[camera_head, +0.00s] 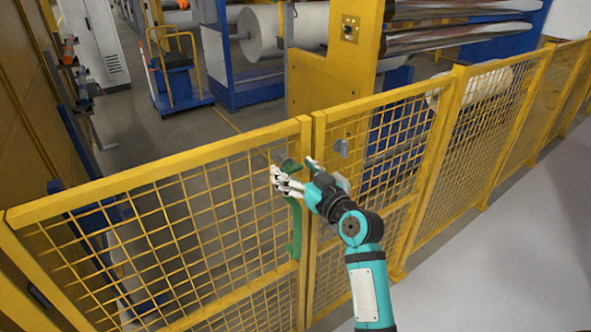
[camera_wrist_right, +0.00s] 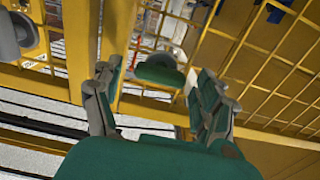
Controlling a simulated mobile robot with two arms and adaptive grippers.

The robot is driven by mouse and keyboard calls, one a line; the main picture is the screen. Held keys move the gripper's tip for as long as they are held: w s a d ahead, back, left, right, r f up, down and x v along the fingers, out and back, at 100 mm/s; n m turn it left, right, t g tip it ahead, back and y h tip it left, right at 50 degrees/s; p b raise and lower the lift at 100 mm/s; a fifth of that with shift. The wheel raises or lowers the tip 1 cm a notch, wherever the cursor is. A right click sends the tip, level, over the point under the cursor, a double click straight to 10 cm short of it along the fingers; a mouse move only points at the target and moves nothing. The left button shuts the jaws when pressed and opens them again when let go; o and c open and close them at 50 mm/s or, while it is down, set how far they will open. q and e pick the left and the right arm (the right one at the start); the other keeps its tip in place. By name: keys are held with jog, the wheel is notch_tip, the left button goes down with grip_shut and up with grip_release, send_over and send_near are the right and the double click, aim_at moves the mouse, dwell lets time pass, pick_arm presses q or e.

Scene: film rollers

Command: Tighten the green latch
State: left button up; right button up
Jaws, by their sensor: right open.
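The green latch (camera_head: 295,236) is on the yellow frame post where two mesh fence panels meet, in the middle of the head view. Its upper part is partly hidden behind my right gripper (camera_head: 292,170). In the right wrist view a rounded green piece, likely the latch handle (camera_wrist_right: 160,70), sits ahead between the open fingers of my right gripper (camera_wrist_right: 157,78). The fingers stand on both sides of it, and I see no clear contact. My left gripper is not in view.
The yellow mesh fence (camera_head: 170,235) runs across the view, with a small grey bracket (camera_head: 342,148) right of the post. Behind it stand a blue cart (camera_head: 180,85) and a large white roll (camera_head: 285,30). The grey floor (camera_head: 500,260) at right is clear.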

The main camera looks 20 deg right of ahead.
jog(key=c, duration=1.2)
